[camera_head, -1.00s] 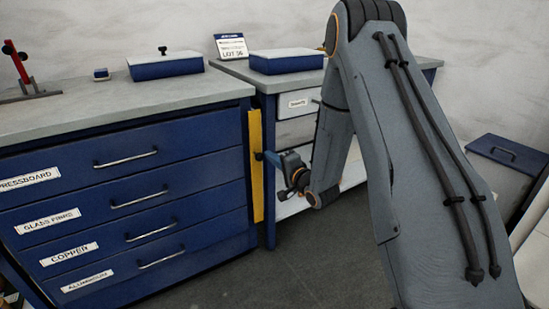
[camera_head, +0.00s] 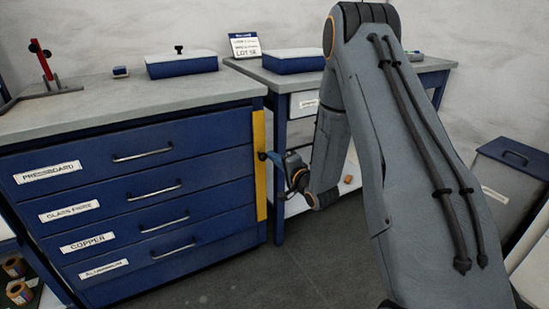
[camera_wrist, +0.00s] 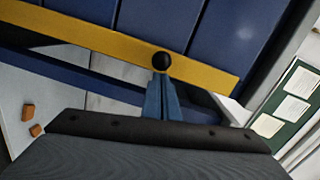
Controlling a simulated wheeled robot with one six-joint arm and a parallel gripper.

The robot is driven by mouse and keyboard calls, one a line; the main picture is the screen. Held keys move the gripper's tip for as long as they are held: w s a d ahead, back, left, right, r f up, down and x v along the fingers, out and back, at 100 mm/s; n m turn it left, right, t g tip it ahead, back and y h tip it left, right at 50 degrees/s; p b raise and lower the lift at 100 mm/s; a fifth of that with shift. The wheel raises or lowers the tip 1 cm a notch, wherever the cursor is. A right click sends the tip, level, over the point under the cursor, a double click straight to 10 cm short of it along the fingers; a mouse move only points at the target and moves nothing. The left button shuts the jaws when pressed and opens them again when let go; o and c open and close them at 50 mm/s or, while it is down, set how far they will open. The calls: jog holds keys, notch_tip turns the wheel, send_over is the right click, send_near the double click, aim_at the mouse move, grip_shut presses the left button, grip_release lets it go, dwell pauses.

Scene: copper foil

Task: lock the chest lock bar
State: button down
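The blue drawer chest (camera_head: 150,190) has a yellow lock bar (camera_head: 259,192) standing upright along its right front edge. The bar also crosses the wrist view (camera_wrist: 100,40) diagonally. A round black knob (camera_wrist: 161,62) sits on the bar. My gripper (camera_head: 268,157) is at the knob, right of the bar. In the wrist view its blue fingers (camera_wrist: 161,88) are close together, with their tips at the knob, and look shut on it. The knob's stem is hidden. I cannot tell whether the bar overlaps the drawer fronts. The labelled drawers look shut.
A second bench (camera_head: 350,77) with a blue box (camera_head: 293,61) stands to the right behind the chest. A grey bin with a blue lid (camera_head: 515,155) is at the far right. Floor (camera_head: 300,265) in front is clear. Small orange-brown blocks (camera_wrist: 29,112) lie on a low shelf.

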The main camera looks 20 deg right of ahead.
jog(key=s+d+r+p, duration=0.1)
jog(key=s+d+p, duration=0.1)
jog(key=s+d, duration=0.4)
jog(key=v, duration=0.3)
jog(key=shift+s, duration=0.3)
jog(key=shift+w+a+r, duration=0.1)
jog(key=shift+a+r, duration=0.05)
jog(key=s+a+r+n+g+h, duration=0.4)
jog(key=a+r+n+g, duration=0.25)
jog(key=a, duration=0.25)
jog(key=s+a+r+n+g, duration=0.3)
jog(key=s, duration=0.8)
jog(key=s+a+r+n+g, duration=0.2)
jog(key=s+a+n+g, duration=0.15)
jog(key=s, duration=0.75)
jog(key=s+a+r+n+g, duration=0.2)
jog(key=s+a+r+g, duration=0.15)
jog(key=s, duration=0.65)
jog(key=d+r+m+p, duration=0.2)
jog(key=d+r+p, duration=0.7)
jog(key=p, duration=0.9)
jog(key=shift+d+m+h+p, duration=0.3)
jog(key=shift+d+h+p, duration=0.1)
jog(key=shift+d, duration=0.1)
